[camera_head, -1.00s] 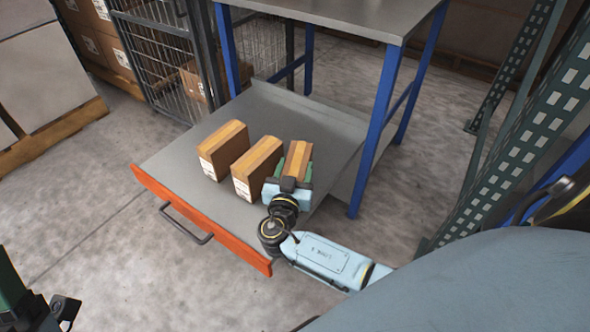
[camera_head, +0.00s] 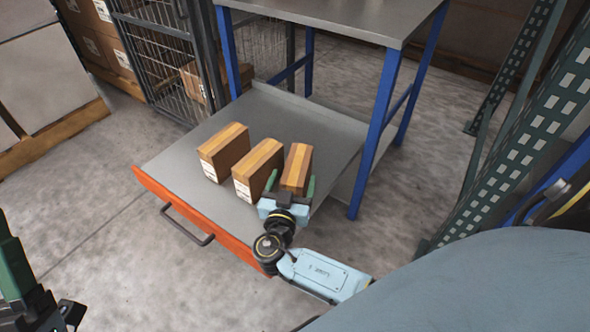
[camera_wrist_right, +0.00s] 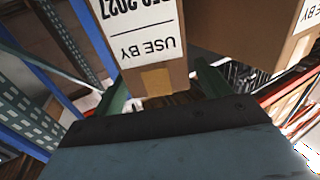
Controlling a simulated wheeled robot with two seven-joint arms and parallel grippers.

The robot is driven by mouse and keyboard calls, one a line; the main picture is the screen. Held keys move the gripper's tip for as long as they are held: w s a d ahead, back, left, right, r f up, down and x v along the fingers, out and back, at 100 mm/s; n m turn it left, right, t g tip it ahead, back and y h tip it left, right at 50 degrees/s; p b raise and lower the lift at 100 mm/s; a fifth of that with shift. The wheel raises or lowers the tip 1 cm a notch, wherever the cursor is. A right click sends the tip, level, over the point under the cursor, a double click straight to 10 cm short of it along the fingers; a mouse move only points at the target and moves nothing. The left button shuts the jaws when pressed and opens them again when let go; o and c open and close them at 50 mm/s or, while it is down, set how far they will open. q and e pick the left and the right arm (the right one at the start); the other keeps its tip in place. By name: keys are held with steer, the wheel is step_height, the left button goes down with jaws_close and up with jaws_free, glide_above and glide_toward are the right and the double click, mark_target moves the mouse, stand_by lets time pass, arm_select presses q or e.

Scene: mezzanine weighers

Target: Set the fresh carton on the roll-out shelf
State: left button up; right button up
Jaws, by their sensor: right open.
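Three brown cartons stand on the grey roll-out shelf (camera_head: 200,172), which is pulled out under the bench. The right-hand carton (camera_head: 297,168) is just in front of my right gripper (camera_head: 291,187). The gripper is open, with its green fingers to either side of that carton's near end. In the right wrist view the carton (camera_wrist_right: 142,45) shows a "USE BY" label between the fingers. The middle carton (camera_head: 257,168) and the left carton (camera_head: 223,152) stand beside it. Part of my left gripper (camera_head: 72,312) shows at the lower left; its fingertips are unclear.
The shelf's orange front (camera_head: 190,215) has a dark handle (camera_head: 187,224). A bench with blue legs (camera_head: 383,130) stands over the shelf. A wire cage (camera_head: 155,60) is behind left, and a green perforated rack (camera_head: 500,160) is at right. The shelf's left part is bare.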

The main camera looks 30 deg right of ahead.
steer(key=shift+v, duration=2)
